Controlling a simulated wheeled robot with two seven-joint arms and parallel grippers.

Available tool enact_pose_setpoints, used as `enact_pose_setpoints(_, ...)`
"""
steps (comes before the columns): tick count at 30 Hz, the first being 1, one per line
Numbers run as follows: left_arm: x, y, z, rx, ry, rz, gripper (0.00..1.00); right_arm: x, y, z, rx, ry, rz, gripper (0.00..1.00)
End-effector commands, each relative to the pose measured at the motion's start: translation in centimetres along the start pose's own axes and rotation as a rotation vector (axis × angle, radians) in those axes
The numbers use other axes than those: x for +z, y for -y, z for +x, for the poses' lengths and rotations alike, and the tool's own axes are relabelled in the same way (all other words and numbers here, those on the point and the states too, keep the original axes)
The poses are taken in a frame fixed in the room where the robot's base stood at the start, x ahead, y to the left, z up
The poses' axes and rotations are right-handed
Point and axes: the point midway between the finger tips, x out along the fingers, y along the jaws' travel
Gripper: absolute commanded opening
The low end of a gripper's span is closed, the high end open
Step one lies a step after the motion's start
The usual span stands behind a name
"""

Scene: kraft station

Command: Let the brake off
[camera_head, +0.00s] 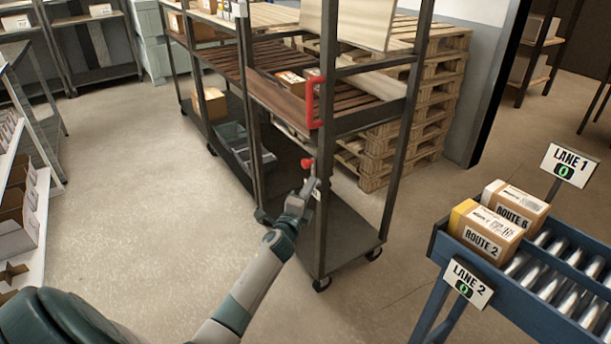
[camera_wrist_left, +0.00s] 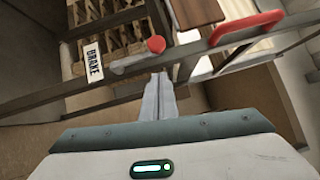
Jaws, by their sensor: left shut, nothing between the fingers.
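The brake lever's red knob (camera_head: 307,163) sits on the near post of the dark metal cart (camera_head: 329,130), below a red grab handle (camera_head: 313,100). In the left wrist view the knob (camera_wrist_left: 156,44) ends a short grey lever beside a white BRAKE label (camera_wrist_left: 93,62). My left gripper (camera_head: 306,188) is just below the knob at the post. In the left wrist view its fingers (camera_wrist_left: 160,80) are shut together with nothing between them, tips near the lever. I cannot tell whether they touch it. My right gripper is out of view.
A blue roller conveyor (camera_head: 440,246) with two boxes, Route 6 (camera_head: 516,204) and Route 2 (camera_head: 486,233), stands at the right. Stacked pallets (camera_head: 440,100) stand behind the cart. White shelving (camera_head: 35,215) lines the left. The floor (camera_head: 140,180) left of the cart is clear.

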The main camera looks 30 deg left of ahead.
Motion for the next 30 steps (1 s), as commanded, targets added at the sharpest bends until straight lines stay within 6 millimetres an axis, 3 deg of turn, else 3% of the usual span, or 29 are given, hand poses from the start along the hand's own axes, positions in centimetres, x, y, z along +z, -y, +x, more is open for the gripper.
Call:
enact_pose_setpoints(3,0.8,0.1,1.7,0.000,0.002,0.002,0.00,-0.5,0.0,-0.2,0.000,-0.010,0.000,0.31)
enact_pose_setpoints(9,2.3,0.0,3.2,0.001,0.000,0.001,0.00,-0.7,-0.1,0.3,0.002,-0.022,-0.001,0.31)
enact_pose_setpoints(30,2.6,0.2,3.6,0.004,-0.001,-0.005,0.00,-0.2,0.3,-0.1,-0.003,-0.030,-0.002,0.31)
